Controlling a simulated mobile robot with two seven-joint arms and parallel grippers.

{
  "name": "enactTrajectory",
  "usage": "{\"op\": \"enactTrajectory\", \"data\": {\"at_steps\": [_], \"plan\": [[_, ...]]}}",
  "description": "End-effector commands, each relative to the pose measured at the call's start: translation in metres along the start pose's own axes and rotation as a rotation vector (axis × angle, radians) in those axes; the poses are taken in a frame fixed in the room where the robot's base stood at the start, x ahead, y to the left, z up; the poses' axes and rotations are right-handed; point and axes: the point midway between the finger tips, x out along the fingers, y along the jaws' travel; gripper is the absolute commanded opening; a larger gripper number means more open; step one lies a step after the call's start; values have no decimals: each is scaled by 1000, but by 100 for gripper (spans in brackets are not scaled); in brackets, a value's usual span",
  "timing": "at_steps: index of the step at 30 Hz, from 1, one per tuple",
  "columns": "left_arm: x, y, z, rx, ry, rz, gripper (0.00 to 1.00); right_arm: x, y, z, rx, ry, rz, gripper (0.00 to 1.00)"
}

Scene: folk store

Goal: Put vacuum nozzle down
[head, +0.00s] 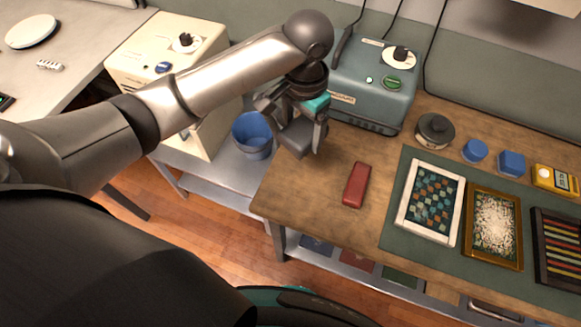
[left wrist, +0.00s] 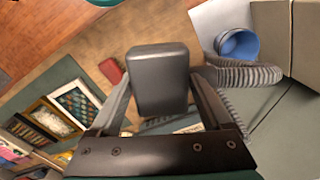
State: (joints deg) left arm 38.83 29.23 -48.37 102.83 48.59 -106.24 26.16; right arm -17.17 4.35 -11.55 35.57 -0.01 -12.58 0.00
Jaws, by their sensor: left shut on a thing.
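The vacuum nozzle (head: 298,138) is a dark grey block at the end of my left arm in the head view. My left gripper (head: 306,118) is shut on it. In the left wrist view the nozzle (left wrist: 158,78) sits between the two fingers of the left gripper (left wrist: 160,100). The nozzle appears held above the left end of the wooden bench (head: 318,195), in front of the teal machine (head: 372,85). Any gap beneath it is hard to judge. A grey ribbed hose (left wrist: 240,74) shows beside the fingers. My right gripper is not in view.
A red case (head: 357,185) lies right of the nozzle. A blue bin (head: 253,135) stands on a lower surface to the left, near a cream machine (head: 165,65). Framed mosaics and blue pots (head: 474,151) occupy the right. Bare wood surrounds the red case.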

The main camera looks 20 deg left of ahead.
Motion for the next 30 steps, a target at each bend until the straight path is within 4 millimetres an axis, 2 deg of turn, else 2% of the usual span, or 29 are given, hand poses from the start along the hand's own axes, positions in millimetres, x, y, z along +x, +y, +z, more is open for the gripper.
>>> {"op": "enactTrajectory", "data": {"at_steps": [1,3,12,15,20,27,30], "plan": [[17,0,1,-2,-5,1,30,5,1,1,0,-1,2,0],[37,0,2,-1,-7,0,30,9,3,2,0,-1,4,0],[112,0,1,-2,-2,0,30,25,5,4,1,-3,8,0],[126,0,1,-1,-2,0,30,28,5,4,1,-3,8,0],[138,0,0,-1,-1,0,30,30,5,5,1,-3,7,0],[172,0,0,-1,-1,0,30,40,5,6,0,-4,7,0],[176,0,0,0,1,0,30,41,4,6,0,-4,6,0]]}}
